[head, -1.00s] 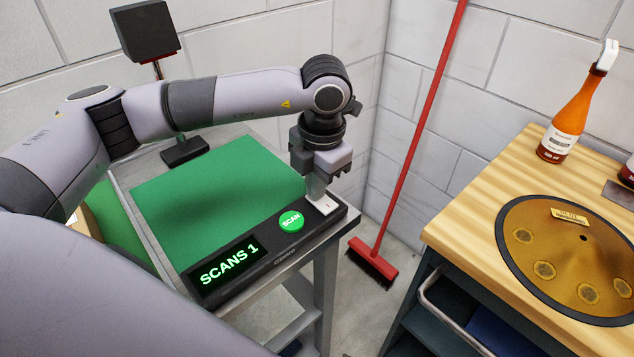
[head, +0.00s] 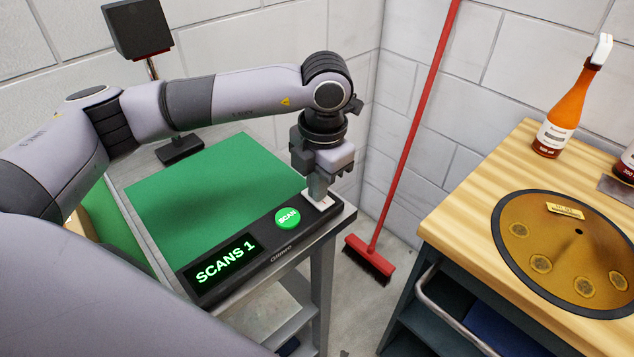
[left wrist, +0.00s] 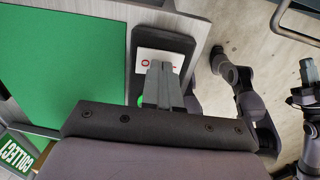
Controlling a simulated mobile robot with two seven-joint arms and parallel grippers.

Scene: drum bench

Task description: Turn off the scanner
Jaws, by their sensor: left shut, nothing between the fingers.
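The scanner has a green bed (head: 205,180) and a black front panel. Its display (head: 225,262) is lit and reads SCANS 1. A lit green SCAN button (head: 288,218) sits to the right of the display. At the panel's right end is a white rocker switch (head: 326,204); in the left wrist view the white switch (left wrist: 146,60) shows a red ring mark. My left gripper (head: 316,194) is shut and empty, pointing down at the switch and covering part of it. I cannot tell whether the fingertips touch it. My right gripper (left wrist: 307,80) shows small at the left wrist view's right edge.
A dark box on a stand (head: 138,28) rises behind the scanner. A red broom (head: 405,150) leans in the corner. To the right, a wooden bench (head: 455,215) holds a cymbal (head: 570,240) and an orange bottle (head: 565,115). Floor shows between the scanner's table and bench.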

